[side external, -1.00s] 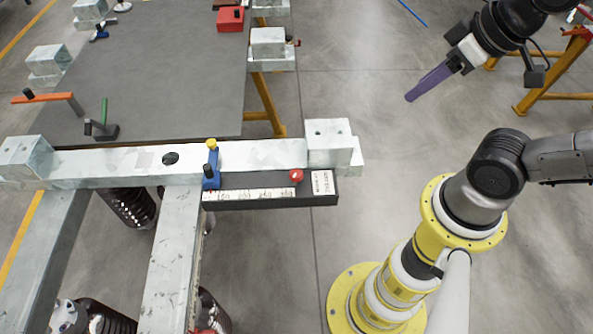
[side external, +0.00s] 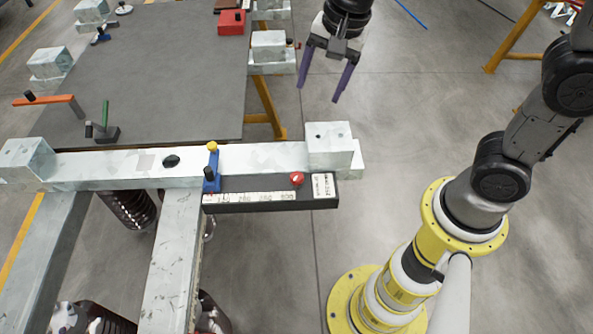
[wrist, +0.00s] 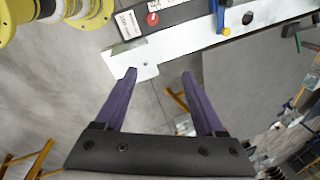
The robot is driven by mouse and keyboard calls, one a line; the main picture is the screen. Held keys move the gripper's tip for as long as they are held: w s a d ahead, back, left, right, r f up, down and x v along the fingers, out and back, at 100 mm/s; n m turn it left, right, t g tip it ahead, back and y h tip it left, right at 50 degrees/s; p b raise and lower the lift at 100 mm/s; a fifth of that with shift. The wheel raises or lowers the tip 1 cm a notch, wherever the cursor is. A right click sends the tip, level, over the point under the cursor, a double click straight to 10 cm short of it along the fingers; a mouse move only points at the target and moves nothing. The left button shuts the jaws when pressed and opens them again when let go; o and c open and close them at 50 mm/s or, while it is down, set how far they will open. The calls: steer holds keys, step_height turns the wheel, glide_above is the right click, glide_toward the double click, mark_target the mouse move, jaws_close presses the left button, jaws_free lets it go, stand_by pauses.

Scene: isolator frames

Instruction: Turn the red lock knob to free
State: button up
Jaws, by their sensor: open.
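The red lock knob (side external: 297,179) is a small round knob on top of a dark bar (side external: 262,186) with a printed scale, near a white label. It also shows in the wrist view (wrist: 152,19) at the top, beyond my fingertips. A blue slider (side external: 211,175) with a yellow top stands on the same bar, left of the knob. My gripper (side external: 318,90) has two purple fingers spread apart with nothing between them. It hangs above and behind the bar, well apart from the knob. The wrist view shows the open fingers (wrist: 158,75) too. I cannot read the knob's setting.
A pale metal beam (side external: 260,155) with a square block (side external: 330,145) at its right end runs along the bar. Open floor lies right of the beam.

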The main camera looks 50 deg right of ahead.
steer(key=w+a+f+g, duration=0.1)
steer(key=w+a+f, duration=0.15)
steer(key=f, duration=0.25)
steer(key=n+g, duration=0.1)
steer(key=g, duration=0.1)
glide_toward(297, 177)
steer(key=shift+h, duration=0.3)
steer(key=f, duration=0.8)
steer(key=shift+s+a+f, duration=0.1)
steer(key=shift+a+f, duration=0.1)
steer(key=shift+f, duration=0.05)
jaws_close()
